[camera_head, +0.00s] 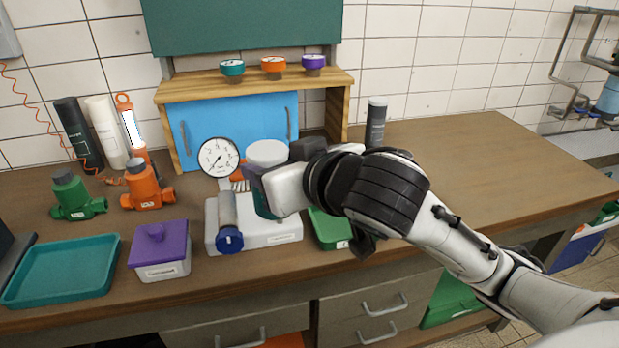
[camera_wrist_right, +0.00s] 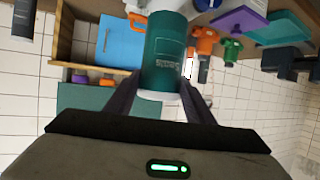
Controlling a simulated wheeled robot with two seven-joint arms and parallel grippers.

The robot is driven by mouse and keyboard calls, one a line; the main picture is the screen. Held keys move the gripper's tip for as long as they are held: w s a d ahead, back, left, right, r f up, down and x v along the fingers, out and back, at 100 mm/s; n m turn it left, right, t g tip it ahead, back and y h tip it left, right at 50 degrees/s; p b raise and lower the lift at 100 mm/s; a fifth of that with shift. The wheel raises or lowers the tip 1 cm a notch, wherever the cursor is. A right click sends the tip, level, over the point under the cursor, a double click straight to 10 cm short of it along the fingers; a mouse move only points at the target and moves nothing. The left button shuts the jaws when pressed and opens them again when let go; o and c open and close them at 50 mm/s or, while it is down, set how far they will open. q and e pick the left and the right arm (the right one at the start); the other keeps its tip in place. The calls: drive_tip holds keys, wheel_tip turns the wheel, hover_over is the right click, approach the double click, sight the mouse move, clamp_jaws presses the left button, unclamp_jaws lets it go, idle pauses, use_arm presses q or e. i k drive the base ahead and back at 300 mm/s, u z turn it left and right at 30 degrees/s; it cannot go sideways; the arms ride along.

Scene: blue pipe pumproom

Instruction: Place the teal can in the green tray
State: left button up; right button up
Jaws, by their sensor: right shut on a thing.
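The teal can (camera_head: 262,203), with a white lid, is upright in the head view above or on the white labelled base (camera_head: 270,236); I cannot tell whether it touches. My right gripper (camera_head: 272,186) is shut on the can from the right side. In the right wrist view the teal can (camera_wrist_right: 163,62) sits between the two dark fingers of the right gripper (camera_wrist_right: 160,95). My left gripper is not in view.
A purple-lidded box (camera_head: 160,252) and a teal tray (camera_head: 62,270) are further left. A dark bottle (camera_head: 376,122) stands behind my arm. The bench's right side is clear.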

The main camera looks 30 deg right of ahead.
sight(343, 224)
drive_tip(key=k, duration=0.5)
drive_tip(key=u, duration=0.95)
drive_tip(key=i, duration=1.05)
drive_tip(key=z, duration=1.7)
